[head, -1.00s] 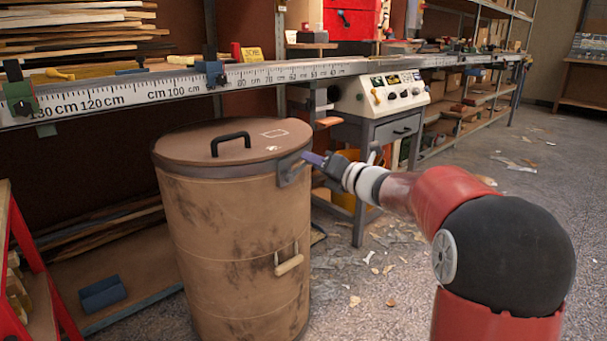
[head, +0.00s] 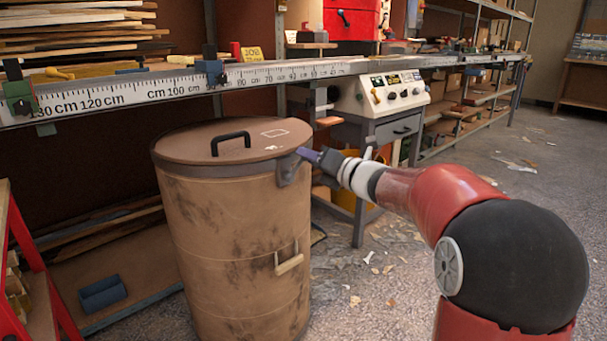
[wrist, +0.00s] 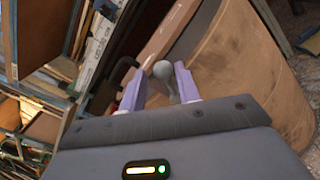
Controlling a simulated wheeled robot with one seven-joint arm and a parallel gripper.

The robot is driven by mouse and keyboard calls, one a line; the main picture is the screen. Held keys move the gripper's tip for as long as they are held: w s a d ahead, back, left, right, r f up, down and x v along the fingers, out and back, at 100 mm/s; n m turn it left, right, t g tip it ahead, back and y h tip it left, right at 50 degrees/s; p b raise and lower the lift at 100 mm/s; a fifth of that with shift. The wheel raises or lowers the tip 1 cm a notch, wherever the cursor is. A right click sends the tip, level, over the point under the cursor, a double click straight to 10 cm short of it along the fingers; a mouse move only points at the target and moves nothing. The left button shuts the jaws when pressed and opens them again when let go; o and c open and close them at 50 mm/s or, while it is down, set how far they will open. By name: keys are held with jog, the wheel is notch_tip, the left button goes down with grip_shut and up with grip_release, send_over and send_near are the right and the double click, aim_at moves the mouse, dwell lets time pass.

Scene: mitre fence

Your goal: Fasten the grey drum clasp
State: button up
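The tan drum (head: 235,245) stands upright with its lid (head: 190,142) on and a grey band (head: 205,170) around the rim. The grey clasp (head: 288,170) is on the band at the drum's right side. My gripper (head: 306,155) is at the clasp's upper right end. In the wrist view, a grey round-ended lever (wrist: 164,72) of the clasp stands between the two purple fingers of my gripper (wrist: 158,88). The fingers are apart, with a clear gap on the left; the lever is close to the right finger. Whether it touches is unclear.
A long bench with a measuring scale (head: 160,88) runs behind and above the drum. A grey machine cabinet (head: 380,130) stands behind my wrist. A red stand (head: 35,270) is at the left. Floor at the right is open, with scattered scraps.

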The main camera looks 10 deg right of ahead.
jog(key=shift+s+a+r+b, duration=0.35)
jog(key=shift+s+a, duration=0.15)
jog(key=shift+a, duration=0.2)
jog(key=shift+s+a+b, duration=0.4)
jog(key=shift+a+b, duration=0.05)
jog(key=shift+a, duration=0.1)
jog(key=shift+s+a+r, duration=0.1)
jog(key=shift+a, duration=0.05)
jog(key=shift+a+r, duration=0.1)
dwell(0.3)
jog(key=shift+b, duration=0.35)
dwell(0.3)
